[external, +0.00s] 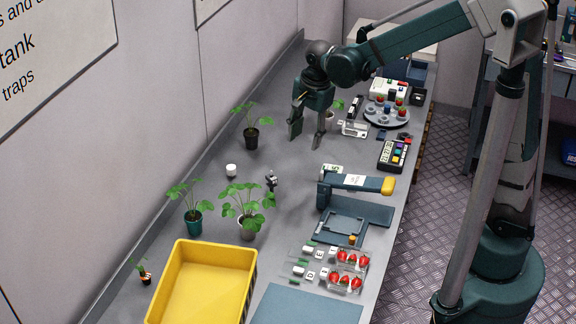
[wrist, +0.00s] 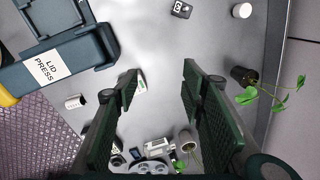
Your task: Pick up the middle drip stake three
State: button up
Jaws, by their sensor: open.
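My gripper (external: 305,142) hangs above the middle of the grey bench, fingers pointing down. I cannot tell for certain which thing is drip stake three. A small dark piece with a white label (external: 271,181) stands on the bench nearer the camera; it also shows at the top of the wrist view (wrist: 181,9). A small white-and-green piece (wrist: 140,84) lies beside the left finger in the wrist view. Nothing is held.
A lid press (external: 350,183) stands at the right of the bench. Potted plants stand along the wall side, one in a black pot (external: 251,138) near my gripper. A yellow crate (external: 250,275), a white cap (external: 231,170) and a round tray (external: 386,120) are also on the bench.

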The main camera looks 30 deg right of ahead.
aim_at(271, 176)
jog(key=a+f+m+p, duration=0.1)
jog(key=a, duration=0.2)
jog(key=a+f+m+p, duration=0.1)
jog(key=a+f, duration=0.1)
jog(key=a, duration=0.2)
jog(key=a+f+m+g+p, duration=0.1)
jog(key=a+f, duration=0.1)
jog(key=a, duration=0.1)
jog(key=shift+w+a+f+h, duration=0.15)
jog(key=shift+w+a+h, duration=0.15)
jog(key=shift+w+a, duration=0.1)
jog(key=shift+a+f+m, duration=0.3)
jog(key=shift+a, duration=0.05)
jog(key=shift+s, duration=0.1)
jog(key=shift+f, duration=0.1)
jog(key=shift+f, duration=1.2)
jog(key=shift+f, duration=0.15)
jog(key=shift+f+p, duration=0.3)
jog(key=shift+f, duration=2.15)
jog(key=shift+c, duration=0.4)
jog(key=c, duration=0.7)
